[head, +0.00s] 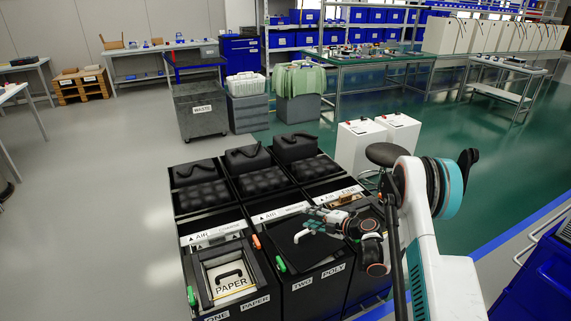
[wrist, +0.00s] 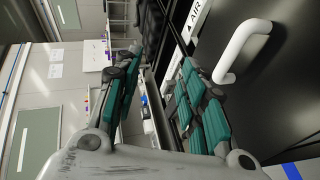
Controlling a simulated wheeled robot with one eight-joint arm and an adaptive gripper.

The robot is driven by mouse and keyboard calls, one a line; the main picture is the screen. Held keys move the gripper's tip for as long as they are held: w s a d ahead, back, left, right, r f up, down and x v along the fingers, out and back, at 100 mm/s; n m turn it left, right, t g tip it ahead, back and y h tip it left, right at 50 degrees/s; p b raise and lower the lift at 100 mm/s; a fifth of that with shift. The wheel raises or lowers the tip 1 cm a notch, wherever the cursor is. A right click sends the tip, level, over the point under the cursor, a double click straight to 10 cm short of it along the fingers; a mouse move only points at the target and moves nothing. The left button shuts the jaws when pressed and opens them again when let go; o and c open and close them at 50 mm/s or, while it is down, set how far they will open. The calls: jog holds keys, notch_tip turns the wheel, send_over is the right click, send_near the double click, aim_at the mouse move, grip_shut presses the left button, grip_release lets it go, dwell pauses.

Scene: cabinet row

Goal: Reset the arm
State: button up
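My gripper (head: 303,225) is above the middle cabinet's black top in the head view, with the arm reaching in from the right. In the wrist view my gripper (wrist: 160,88) shows two teal-padded fingers spread apart with nothing between them. A white handle (wrist: 238,48) on a black panel lies just right of the right finger there, and I cannot tell whether they touch. The middle cabinet (head: 309,282) is labelled TWO POLY. The left cabinet (head: 222,316) is labelled ONE PAPER. The right cabinet (head: 367,267) is partly hidden by my arm.
Black padded units with handles stand behind the cabinets. Two white boxes (head: 361,146) are behind the right cabinet. A grey WASTE bin (head: 201,115) stands farther back. A blue cart (head: 541,275) is at the lower right. The grey floor at left is clear.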

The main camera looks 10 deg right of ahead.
jog(key=w+d+r+m+t+h, duration=0.1)
jog(key=w+r+m+t, duration=0.15)
jog(key=r, duration=1.15)
jog(key=w+d+r+m+t+h, duration=0.15)
jog(key=r+m+t, duration=0.25)
jog(key=r, duration=1)
jog(key=s+d+r+m+t+h, duration=0.1)
jog(key=s+d+r+m+h, duration=0.25)
jog(key=r, duration=0.45)
jog(key=s+d+r+m+h, duration=0.2)
jog(key=s+r+m+h, duration=0.3)
jog(key=r, duration=0.2)
jog(key=s+d+m+g+h, duration=0.1)
jog(key=s+m+g+h, duration=0.45)
jog(key=s, duration=0.95)
jog(key=s+a+f+m+g+y, duration=0.1)
jog(key=s+a+f+g+y, duration=0.1)
jog(key=s, duration=0.6)
jog(key=s+a+f+m+g+y, duration=0.2)
jog(key=s+f, duration=0.4)
jog(key=s, duration=0.3)
jog(key=s+a+f+m+g+y, duration=0.1)
jog(key=s+a+f+y, duration=0.2)
jog(key=s, duration=0.5)
notch_tip(320, 180, down, 2)
jog(key=shift+s+a+f+g, duration=0.15)
jog(key=shift+a+g, duration=0.25)
jog(key=shift+a, duration=0.4)
